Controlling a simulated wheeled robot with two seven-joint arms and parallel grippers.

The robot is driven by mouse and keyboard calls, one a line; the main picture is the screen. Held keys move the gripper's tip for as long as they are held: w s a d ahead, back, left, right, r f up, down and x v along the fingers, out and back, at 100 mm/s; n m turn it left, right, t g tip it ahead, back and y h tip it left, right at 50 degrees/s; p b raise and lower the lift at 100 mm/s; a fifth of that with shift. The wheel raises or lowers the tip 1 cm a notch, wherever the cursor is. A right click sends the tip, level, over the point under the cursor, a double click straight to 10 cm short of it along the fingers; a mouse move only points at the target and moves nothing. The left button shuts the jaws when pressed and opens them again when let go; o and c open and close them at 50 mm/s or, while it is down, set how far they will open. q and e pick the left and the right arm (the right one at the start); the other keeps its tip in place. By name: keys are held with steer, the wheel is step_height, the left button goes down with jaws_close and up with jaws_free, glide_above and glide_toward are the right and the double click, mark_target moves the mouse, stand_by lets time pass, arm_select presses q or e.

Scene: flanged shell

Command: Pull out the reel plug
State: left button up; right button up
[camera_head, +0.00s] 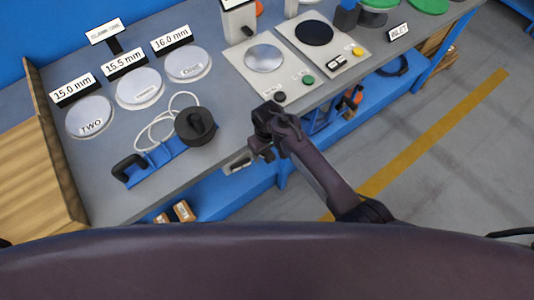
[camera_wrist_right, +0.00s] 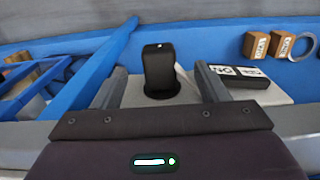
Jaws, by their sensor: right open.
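A black upright plug (camera_wrist_right: 159,68) stands on a pale socket box (camera_wrist_right: 275,96) in the right wrist view. I take it for the reel plug. My right gripper (camera_wrist_right: 161,78) is open, with one finger on each side of the plug and visible gaps. In the head view my right gripper (camera_head: 261,150) is at the bench's front edge, beside the pale box (camera_head: 237,163), and hides the plug. The black reel (camera_head: 195,126) sits on the bench with a blue frame (camera_head: 165,160), a black handle and a loose white cable (camera_head: 150,132). My left gripper is not in view.
Labelled round discs (camera_head: 140,88) stand at the back left of the bench. Panels with buttons (camera_head: 265,58) are behind my right gripper. A wooden crate (camera_head: 40,165) borders the left end. Small orange boxes (camera_head: 183,210) lie below the bench edge.

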mark_target(267, 153)
stand_by(0.3)
jaws_close()
steer(key=shift+r+p, duration=3)
steer(key=shift+p, duration=0.5)
